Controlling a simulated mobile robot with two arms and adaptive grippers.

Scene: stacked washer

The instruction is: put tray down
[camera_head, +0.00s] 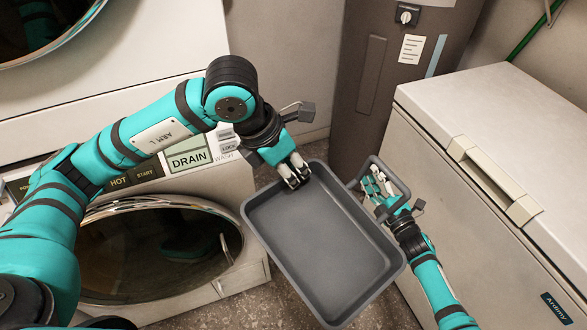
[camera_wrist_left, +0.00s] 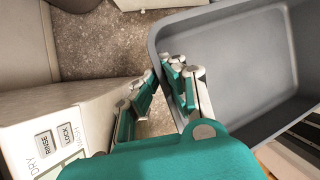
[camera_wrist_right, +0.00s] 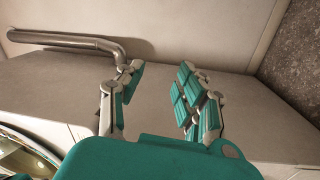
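A grey rectangular tray (camera_head: 322,242) is held in the air, tilted, in front of the lower washer in the head view. My left gripper (camera_head: 297,172) is at its upper rim. In the left wrist view the left fingers (camera_wrist_left: 168,85) close around the tray wall (camera_wrist_left: 153,45), one finger outside and one inside.
The lower washer's round door (camera_head: 160,250) and control panel (camera_head: 189,158) are at left, close to my left arm. A white chest with a lid (camera_head: 500,140) stands at right. A grey cylinder tank (camera_head: 390,80) is behind. A metal bar (camera_wrist_right: 70,40) crosses the right wrist view's upper left.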

